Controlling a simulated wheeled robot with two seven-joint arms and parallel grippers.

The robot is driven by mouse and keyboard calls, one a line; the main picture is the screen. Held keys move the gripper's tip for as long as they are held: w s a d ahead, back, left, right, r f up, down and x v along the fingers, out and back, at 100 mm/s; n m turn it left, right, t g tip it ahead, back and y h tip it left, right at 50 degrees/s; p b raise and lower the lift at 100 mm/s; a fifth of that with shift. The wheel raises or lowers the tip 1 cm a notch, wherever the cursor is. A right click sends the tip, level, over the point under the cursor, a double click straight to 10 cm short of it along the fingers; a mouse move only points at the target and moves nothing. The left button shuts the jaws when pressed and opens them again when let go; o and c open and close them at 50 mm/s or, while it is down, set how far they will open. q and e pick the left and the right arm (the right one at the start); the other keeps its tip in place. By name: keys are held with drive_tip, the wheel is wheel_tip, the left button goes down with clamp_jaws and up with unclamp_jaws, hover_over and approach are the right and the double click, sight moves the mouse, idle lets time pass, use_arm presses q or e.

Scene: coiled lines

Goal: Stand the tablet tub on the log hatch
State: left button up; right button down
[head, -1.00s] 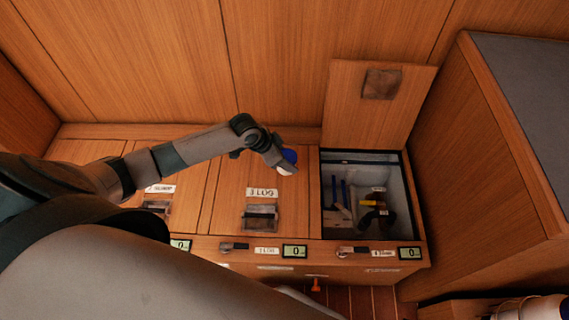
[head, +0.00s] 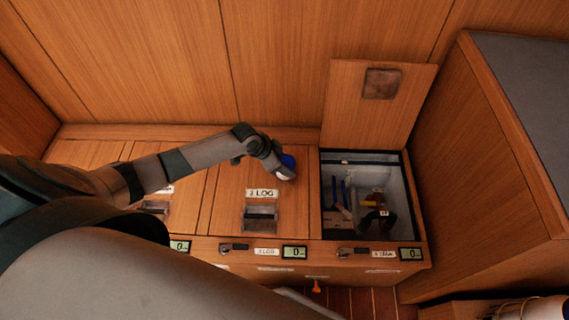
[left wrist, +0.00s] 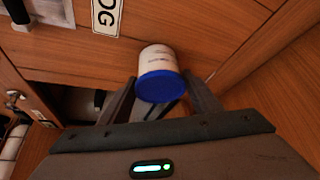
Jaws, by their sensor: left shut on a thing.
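The tablet tub (head: 288,162) is small and white with a blue lid. It also shows in the left wrist view (left wrist: 157,60), between the two fingers. My left gripper (head: 276,168) is shut on the tub over the right back part of the log hatch. The log hatch (head: 230,195) is a closed wooden lid with a "3 LOG" label and a recessed handle. My gripper partly hides the tub in the head view. I cannot tell whether the tub touches the hatch. My right gripper is not in view.
Right of the log hatch, a locker (head: 370,200) stands open with several items inside. Its raised lid (head: 378,110) leans against the back wall. A tall cabinet (head: 500,150) stands at the right. The hatch is clear around its label and handle.

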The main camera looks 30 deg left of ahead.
use_arm(q)
drive_tip(key=shift+r, duration=0.1)
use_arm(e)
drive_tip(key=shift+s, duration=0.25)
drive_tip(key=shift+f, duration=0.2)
use_arm(q)
drive_tip(key=o, duration=1.1)
drive_tip(key=shift+o, duration=0.2)
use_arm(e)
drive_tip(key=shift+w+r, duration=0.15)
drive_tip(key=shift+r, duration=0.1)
use_arm(q)
drive_tip(key=shift+s+a+r, duration=0.15)
drive_tip(key=shift+a+r, duration=0.05)
drive_tip(key=shift+r, duration=0.2)
drive_tip(key=p+v, duration=0.1)
drive_tip(key=v, duration=1)
drive_tip(key=shift+p, duration=0.3)
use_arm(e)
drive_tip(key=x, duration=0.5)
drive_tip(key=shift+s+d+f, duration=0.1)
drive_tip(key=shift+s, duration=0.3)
